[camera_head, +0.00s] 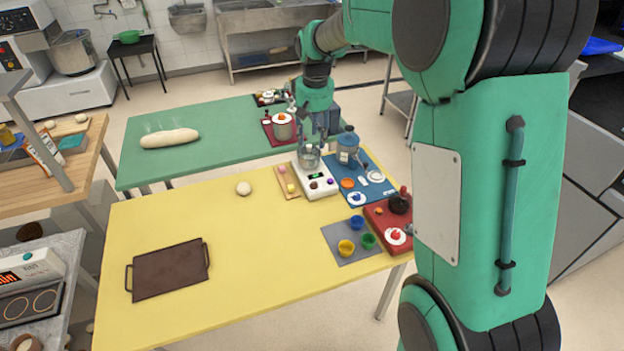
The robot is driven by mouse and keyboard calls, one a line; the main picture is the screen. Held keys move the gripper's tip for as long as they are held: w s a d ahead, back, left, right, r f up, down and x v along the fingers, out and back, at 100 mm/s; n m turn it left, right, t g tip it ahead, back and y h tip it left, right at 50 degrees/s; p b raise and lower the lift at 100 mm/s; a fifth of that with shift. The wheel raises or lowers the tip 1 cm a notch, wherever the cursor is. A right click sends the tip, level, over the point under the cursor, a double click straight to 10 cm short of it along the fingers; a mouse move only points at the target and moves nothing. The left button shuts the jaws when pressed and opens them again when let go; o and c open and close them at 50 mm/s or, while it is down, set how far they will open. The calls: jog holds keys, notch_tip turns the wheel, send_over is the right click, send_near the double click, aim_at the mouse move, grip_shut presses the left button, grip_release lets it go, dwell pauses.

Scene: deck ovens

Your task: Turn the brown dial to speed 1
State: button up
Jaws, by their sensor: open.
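The brown dial (313,185) sits on the front of a small white mixer-like unit (322,193) on the yellow table. A purple knob (330,182) is to its right on the same unit. The speed marks are too small to read, so I cannot tell where the dial points. A metal bowl (309,160) stands on the unit behind the dial. My gripper (325,137) is open and points down, above and behind the unit, apart from the dial. Its fingertips are small and partly merge with the things behind them.
A blue mat (378,193) with a blue-grey pot (347,147) is right of the unit. A wooden board (284,184) is left. A grey mat (343,256) with coloured cups and a red board (379,221) are in front. The yellow table's middle (220,217) is mostly clear.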

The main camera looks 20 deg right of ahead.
jog(key=g, duration=0.2)
send_over(314, 183)
notch_tip(314, 183, down, 18)
jog(key=shift+r, duration=0.2)
notch_tip(314, 183, down, 14)
jog(key=b, duration=0.2)
jog(key=shift+r+b, duration=0.1)
jog(key=shift+b, duration=0.2)
jog(key=shift+c, duration=0.6)
grip_shut()
